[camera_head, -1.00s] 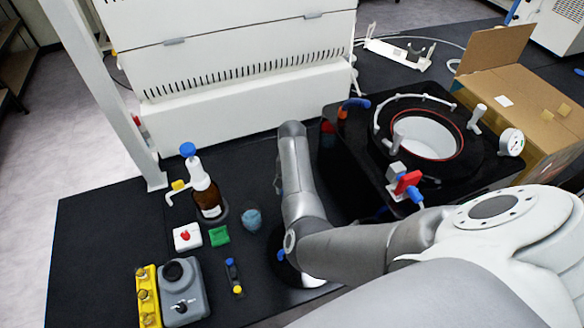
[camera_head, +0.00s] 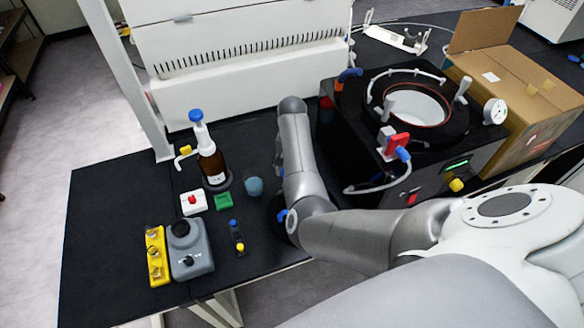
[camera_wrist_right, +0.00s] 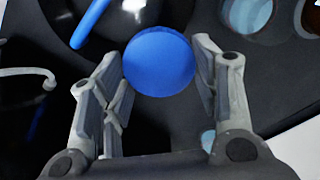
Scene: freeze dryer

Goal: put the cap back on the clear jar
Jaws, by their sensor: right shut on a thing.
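The blue round cap (camera_wrist_right: 158,61) sits between the two fingers of my right gripper (camera_wrist_right: 160,82) in the wrist view, and the gripper is shut on it. In the head view my arm hides the cap and most of this gripper; only a sliver of the gripper (camera_head: 279,180) shows. What looks like the clear jar (camera_head: 254,186), with pale blue contents, stands on the black bench just left of it. It appears open at the top edge of the wrist view (camera_wrist_right: 252,14), apart from the cap. My left gripper is not in view.
A brown bottle (camera_head: 211,165) with a blue top, a red-button box (camera_head: 193,202), a green block (camera_head: 223,201) and a grey device (camera_head: 190,252) stand left of the jar. A dark round object with a blue rod (camera_wrist_right: 91,22) lies close by. The freeze dryer (camera_head: 455,165) stands right.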

